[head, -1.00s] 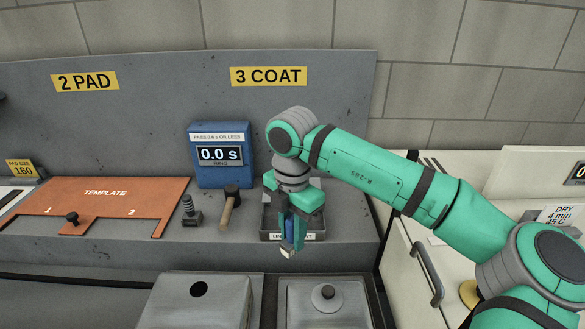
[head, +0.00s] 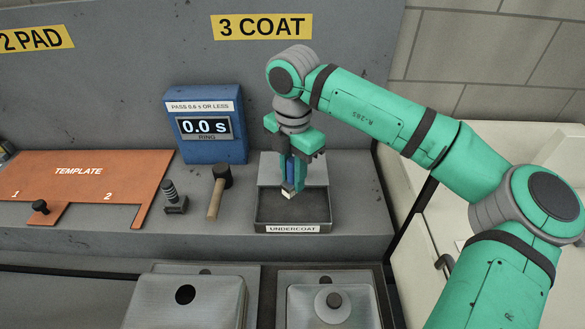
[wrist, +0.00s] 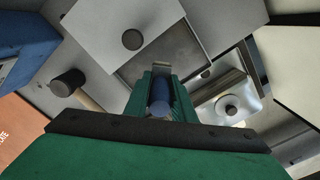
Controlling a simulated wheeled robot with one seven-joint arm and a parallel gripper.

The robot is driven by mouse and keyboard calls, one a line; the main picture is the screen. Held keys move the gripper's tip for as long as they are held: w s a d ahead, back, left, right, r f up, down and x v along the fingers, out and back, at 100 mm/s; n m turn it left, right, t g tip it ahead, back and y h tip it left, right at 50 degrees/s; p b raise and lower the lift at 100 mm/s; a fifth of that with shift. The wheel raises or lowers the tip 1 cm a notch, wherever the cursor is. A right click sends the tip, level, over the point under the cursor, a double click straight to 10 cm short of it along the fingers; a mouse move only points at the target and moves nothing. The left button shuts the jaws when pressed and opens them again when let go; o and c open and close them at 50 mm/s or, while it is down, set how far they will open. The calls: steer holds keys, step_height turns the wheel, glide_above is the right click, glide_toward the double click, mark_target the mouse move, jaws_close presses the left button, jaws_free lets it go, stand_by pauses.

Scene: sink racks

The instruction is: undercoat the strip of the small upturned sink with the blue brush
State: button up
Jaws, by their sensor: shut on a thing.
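My gripper (head: 291,168) is shut on the blue brush (head: 290,172), which points down with its pale tip over the tray marked UNDERCOAT (head: 262,220). I cannot tell whether the tip touches the tray's floor. The blue handle also shows between the green fingers in the wrist view (wrist: 160,95). Two grey upturned sinks sit at the bottom edge of the head view, both cut off: the left one (head: 155,300) has a dark hole, and the right, narrower one (head: 300,305) has a round knob on it. I cannot make out a strip on either.
An orange template (head: 90,180) lies farther left. A white cabinet stands at the right.

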mark_target(293, 192)
steer(key=shift+f, duration=2.3)
steer(key=shift+s+f, duration=0.1)
steer(key=shift+f, duration=0.5)
stand_by(0.4)
steer(key=shift+r, duration=3.6)
